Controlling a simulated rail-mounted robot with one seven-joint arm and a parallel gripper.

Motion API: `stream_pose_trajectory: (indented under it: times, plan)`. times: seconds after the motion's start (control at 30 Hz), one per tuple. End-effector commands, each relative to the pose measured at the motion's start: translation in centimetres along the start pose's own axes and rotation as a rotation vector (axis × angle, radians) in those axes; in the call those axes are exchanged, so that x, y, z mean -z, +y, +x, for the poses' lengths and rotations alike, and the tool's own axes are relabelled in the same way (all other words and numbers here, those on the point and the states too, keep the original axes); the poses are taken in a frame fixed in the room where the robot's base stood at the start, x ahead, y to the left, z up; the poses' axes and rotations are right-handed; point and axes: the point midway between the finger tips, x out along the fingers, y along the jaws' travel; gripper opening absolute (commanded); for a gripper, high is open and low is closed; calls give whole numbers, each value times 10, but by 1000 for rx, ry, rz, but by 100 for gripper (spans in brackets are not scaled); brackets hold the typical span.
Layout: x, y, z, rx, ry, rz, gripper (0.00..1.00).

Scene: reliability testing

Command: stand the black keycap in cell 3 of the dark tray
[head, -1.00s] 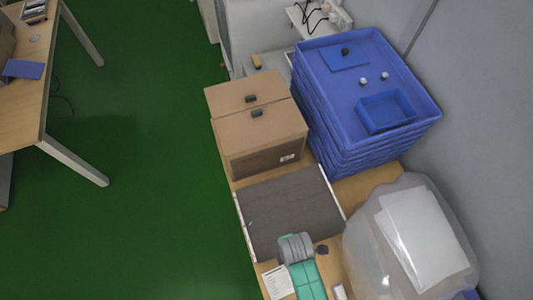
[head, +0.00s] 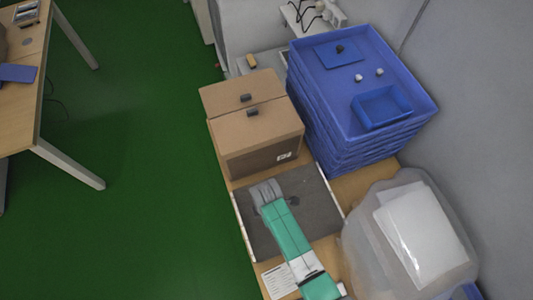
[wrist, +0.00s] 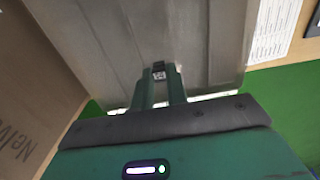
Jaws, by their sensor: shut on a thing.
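My gripper (wrist: 160,80) shows in the wrist view with its two green fingers pointing away from the camera. It is shut on a small black piece, taken to be the black keycap (wrist: 158,67), at the fingertips. A pale patch shows beside the piece. Behind it is a broad dark grey surface (wrist: 90,40), which is also in the head view (head: 315,222) with pale edges. I cannot make out numbered cells on it, or tell whether the keycap touches it. In the head view my green arm reaches over this surface and hides the fingers.
A cardboard box (head: 260,140) stands just behind the grey surface. Stacked blue crates (head: 420,107) stand at the back right. A bulky translucent bag (head: 365,240) lies to the right. A printed sheet (head: 281,281) is at the near edge. Green floor is open at left.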

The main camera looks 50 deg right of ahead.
Motion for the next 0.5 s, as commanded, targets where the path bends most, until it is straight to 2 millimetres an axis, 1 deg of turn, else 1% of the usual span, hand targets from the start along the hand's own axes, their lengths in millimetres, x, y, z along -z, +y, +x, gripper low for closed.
stream_pose_trajectory:
  times: [0.03,0.1,0.2,0.5]
  plan:
    - [-1,3,9,0,-2,0,0]
    - [-1,2,22,0,-1,1,0]
    - [0,3,33,-2,-1,1,0]
    - [0,2,36,-3,0,0,0]
